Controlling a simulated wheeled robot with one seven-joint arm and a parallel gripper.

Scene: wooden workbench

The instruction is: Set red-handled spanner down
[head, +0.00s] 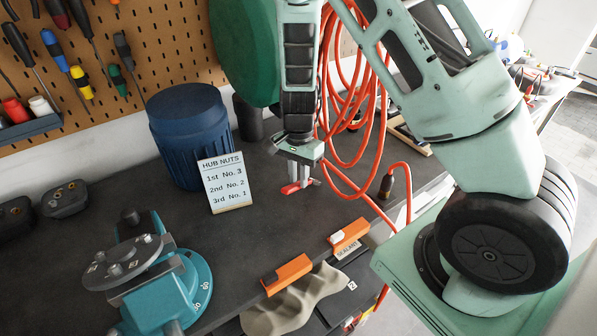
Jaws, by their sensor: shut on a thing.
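My gripper (300,172) points down over the dark worktop (245,235), right of the hub nuts sign. It is shut on the red-handled spanner (291,188). The red handle shows at the left below the fingers, and a small grey and red part shows at their right. The rest of the spanner is hidden by the fingers. From this one view I cannot tell whether it touches the worktop.
A blue ribbed bin (190,140) and the hub nuts sign (225,183) stand left of my gripper. A teal vise (165,275) is front left. Orange hose (352,140) hangs close on the right.

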